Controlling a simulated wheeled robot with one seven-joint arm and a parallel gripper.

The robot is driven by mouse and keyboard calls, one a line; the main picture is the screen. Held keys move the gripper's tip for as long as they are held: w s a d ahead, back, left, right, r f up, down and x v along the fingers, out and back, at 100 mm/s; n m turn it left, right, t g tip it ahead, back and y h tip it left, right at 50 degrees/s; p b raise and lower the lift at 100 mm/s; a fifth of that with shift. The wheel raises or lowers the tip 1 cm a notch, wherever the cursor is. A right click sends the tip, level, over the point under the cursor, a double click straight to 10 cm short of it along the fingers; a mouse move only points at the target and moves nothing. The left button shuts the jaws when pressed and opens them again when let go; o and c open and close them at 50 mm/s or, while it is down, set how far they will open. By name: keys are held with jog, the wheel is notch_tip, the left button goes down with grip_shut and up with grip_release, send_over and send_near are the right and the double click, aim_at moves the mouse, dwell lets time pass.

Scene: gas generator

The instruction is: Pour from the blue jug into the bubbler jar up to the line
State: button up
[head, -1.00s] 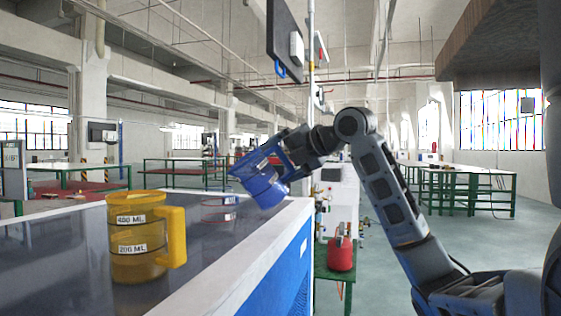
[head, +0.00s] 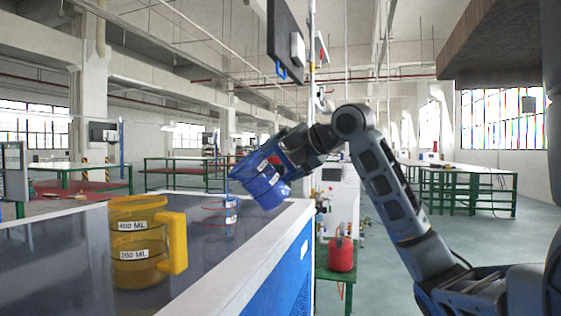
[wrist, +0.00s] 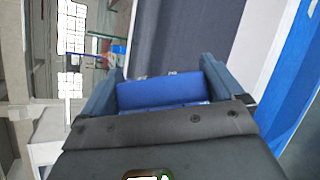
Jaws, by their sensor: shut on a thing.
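The blue jug (head: 264,184) is in my gripper (head: 288,156), tilted with its mouth toward the upper left. Pale label bands show on its side. In the wrist view the gripper (wrist: 160,95) is shut on a blue part of the jug (wrist: 158,91), between its two fingers. A clear jar with red rings and a small label, seemingly the bubbler jar (head: 230,213), stands on the bench just below and left of the jug's mouth. Its fill level and any liquid stream are too small to tell.
A yellow jug (head: 140,243) with 400 ML and 200 ML labels stands upright at the bench's near left. The dark bench top (head: 75,260) is otherwise mostly clear. A red can (head: 341,254) sits on a low green stand right of the bench. A monitor hangs above.

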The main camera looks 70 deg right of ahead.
aim_at(276, 147)
jog(key=shift+w+a+r+n+g+h+p, duration=0.15)
jog(key=shift+r+n+g+p, duration=0.1)
jog(key=shift+r+p, duration=0.35)
jog(key=shift+w+a+r+n+g+h+p, duration=0.15)
jog(key=shift+r+n+g+p, duration=0.25)
jog(key=shift+p, duration=0.3)
jog(key=shift+w+a+r+n+g+h+p, duration=0.1)
jog(key=shift+w+r+n+g+p, duration=0.05)
jog(key=shift+r+p, duration=0.5)
dwell(1.8)
jog(key=shift+w+a+r+n+g+h+p, duration=0.2)
jog(key=shift+w+a+r+n+g+p, duration=0.1)
jog(key=shift+r+g+p, duration=0.25)
jog(key=shift+w+a+r+n+g+h+p, duration=0.25)
jog(key=shift+r+p, duration=0.2)
jog(key=shift+p, duration=0.3)
dwell(1.6)
